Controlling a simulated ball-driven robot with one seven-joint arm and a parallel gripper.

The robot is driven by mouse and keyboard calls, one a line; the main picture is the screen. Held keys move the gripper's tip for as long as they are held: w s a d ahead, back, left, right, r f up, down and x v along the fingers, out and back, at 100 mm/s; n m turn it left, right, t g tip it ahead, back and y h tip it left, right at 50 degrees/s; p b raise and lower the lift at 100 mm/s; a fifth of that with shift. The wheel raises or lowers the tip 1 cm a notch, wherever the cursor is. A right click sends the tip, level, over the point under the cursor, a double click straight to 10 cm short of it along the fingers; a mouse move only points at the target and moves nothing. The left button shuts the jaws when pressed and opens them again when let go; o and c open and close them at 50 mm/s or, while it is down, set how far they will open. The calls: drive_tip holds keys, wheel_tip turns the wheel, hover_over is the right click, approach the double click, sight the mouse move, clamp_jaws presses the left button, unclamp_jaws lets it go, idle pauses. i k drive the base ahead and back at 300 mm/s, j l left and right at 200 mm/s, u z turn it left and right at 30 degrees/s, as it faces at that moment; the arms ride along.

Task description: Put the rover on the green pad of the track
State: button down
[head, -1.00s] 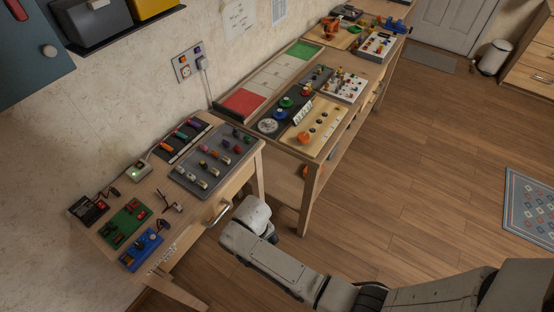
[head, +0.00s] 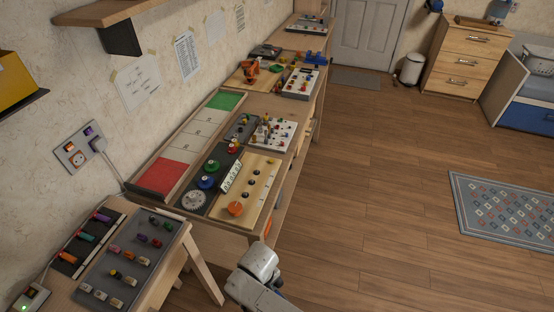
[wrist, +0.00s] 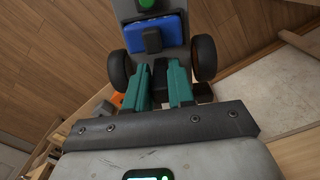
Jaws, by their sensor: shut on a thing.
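The rover (wrist: 172,30) shows in the wrist view, with a blue block, black wheels on both sides, a dark grey plate and a green button at the far end. My gripper (wrist: 160,80) has its teal fingers shut on the rover, at a dark part between the wheels. The exact contact is partly hidden. In the head view the track (head: 127,184) lies along the wall on the far bench. Its green pad (head: 226,100) is at the far end and its red pad (head: 162,177) at the near end, with pale sections between. My gripper and the rover are outside the head view.
A dark board with knobs (head: 194,200) and a wooden board with an orange knob (head: 250,190) lie beside the track. A near table (head: 190,270) carries more boards, with a gap before the bench. Open floor (head: 390,180) lies to the right.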

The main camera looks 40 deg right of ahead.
sight(226, 100)
drive_tip(key=z, duration=1.4)
drive_tip(key=i+l+z, duration=0.1)
drive_tip(key=z, duration=0.25)
drive_tip(key=i+z, duration=0.1)
drive_tip(key=z, duration=0.3)
drive_tip(key=i+l+z, duration=0.1)
drive_tip(key=z, duration=0.25)
drive_tip(key=i, duration=2.55)
drive_tip(key=i+u, duration=0.4)
drive_tip(key=i+l+u, duration=0.15)
drive_tip(key=u, duration=3.35)
